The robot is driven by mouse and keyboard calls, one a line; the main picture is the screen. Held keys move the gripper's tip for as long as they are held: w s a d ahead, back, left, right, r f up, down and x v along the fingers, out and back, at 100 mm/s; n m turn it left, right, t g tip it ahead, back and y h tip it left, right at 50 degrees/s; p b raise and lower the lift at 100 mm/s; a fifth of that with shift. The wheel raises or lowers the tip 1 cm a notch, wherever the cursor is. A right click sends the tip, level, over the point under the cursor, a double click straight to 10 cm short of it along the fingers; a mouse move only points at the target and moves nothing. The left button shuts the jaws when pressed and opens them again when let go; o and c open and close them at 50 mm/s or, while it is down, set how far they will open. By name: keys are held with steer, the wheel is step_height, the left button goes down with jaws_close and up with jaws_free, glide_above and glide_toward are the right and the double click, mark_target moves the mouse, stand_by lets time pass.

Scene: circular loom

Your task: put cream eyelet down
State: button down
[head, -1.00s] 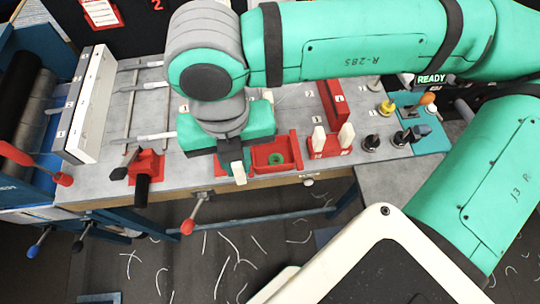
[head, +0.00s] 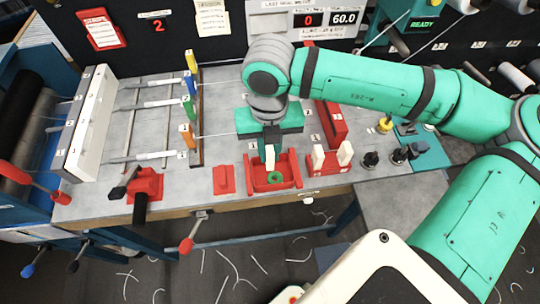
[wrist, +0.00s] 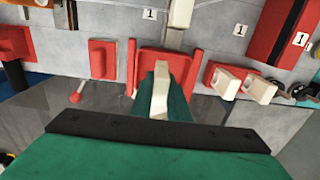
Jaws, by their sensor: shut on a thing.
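My gripper (head: 270,146) is shut on the cream eyelet (head: 270,157), which hangs point-down from the jaws. In the wrist view the eyelet (wrist: 160,97) shows as a pale upright piece between the green fingers (wrist: 162,100). It is at the back part of the red tray (head: 297,174) in the picture; I cannot tell whether it touches. Two similar cream pieces (head: 318,158) stand in a red holder (head: 328,169) to the right.
A flat red block (head: 223,179) lies left of the tray. A long red block (head: 330,122) lies behind the holder. Black knobs (head: 370,159) stand further right. A red clamp (head: 146,184) is at the left. The grey table is clear between clamp and flat block.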

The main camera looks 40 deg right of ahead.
mark_target(271, 157)
steer(key=shift+w+d+f, duration=0.15)
steer(key=shift+d+f, duration=0.15)
steer(key=shift+f, duration=0.05)
steer(key=shift+w+d+f, duration=0.1)
steer(key=shift+d+f, duration=0.05)
steer(key=shift+f, duration=0.8)
steer(key=shift+w+d+f, duration=0.1)
steer(key=shift+f, duration=0.85)
steer(key=shift+f, duration=0.1)
steer(key=c, duration=1.7)
jaws_free()
step_height(271, 157, up, 12)
steer(key=shift+r, duration=0.15)
